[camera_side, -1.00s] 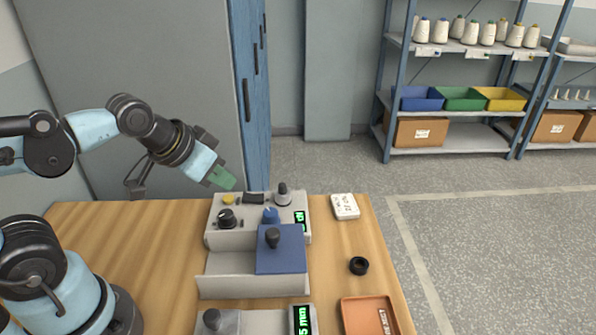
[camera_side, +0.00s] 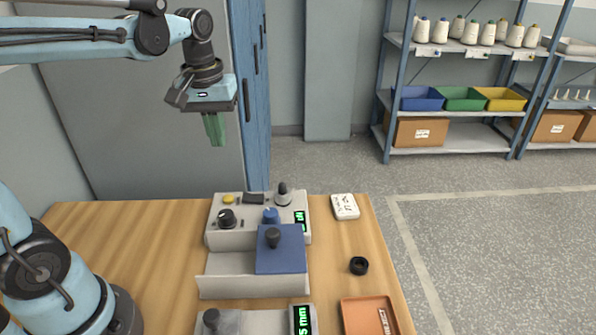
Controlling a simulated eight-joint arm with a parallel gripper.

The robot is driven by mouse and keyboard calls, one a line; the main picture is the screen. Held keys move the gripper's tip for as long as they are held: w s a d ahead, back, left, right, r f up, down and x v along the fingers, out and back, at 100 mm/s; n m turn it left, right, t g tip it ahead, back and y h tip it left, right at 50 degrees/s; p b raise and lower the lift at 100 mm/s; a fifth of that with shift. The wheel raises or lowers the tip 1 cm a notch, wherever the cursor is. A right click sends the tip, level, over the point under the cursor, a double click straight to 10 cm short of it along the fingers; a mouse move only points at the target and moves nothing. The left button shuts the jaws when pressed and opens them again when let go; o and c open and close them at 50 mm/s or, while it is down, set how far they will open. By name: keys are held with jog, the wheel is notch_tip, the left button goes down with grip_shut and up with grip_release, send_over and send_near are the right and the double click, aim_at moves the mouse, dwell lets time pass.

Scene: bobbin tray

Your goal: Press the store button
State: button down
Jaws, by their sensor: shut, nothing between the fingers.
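A grey control box (camera_side: 257,238) stands at the back of the wooden table. On its top are a yellow button (camera_side: 228,199), a black knob (camera_side: 226,218), a blue knob (camera_side: 271,215), a dark switch (camera_side: 254,198) and a grey lever (camera_side: 283,195). No label readable from here tells which is the store button. My gripper (camera_side: 214,143) points straight down with its green fingers shut and empty. It hangs well above the table, roughly over the yellow button in the picture and touching nothing. Its exact depth is hard to tell.
A blue plate (camera_side: 281,258) with a black knob sits on a grey tray in front of the box. A second grey unit (camera_side: 260,322) with a green display is nearer. A white box (camera_side: 344,207), black ring (camera_side: 358,265) and orange tray (camera_side: 368,304) lie right.

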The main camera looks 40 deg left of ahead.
aim_at(228, 197)
jog(key=shift+w+a+r+n+g, duration=0.1)
jog(key=shift+w+a+n+g, duration=0.3)
jog(key=shift+a+n, duration=0.2)
notch_tip(228, 197, down, 14)
dwell(0.8)
jog(key=shift+f, duration=0.95)
notch_tip(228, 197, up, 14)
jog(key=shift+r, duration=0.2)
dwell(0.5)
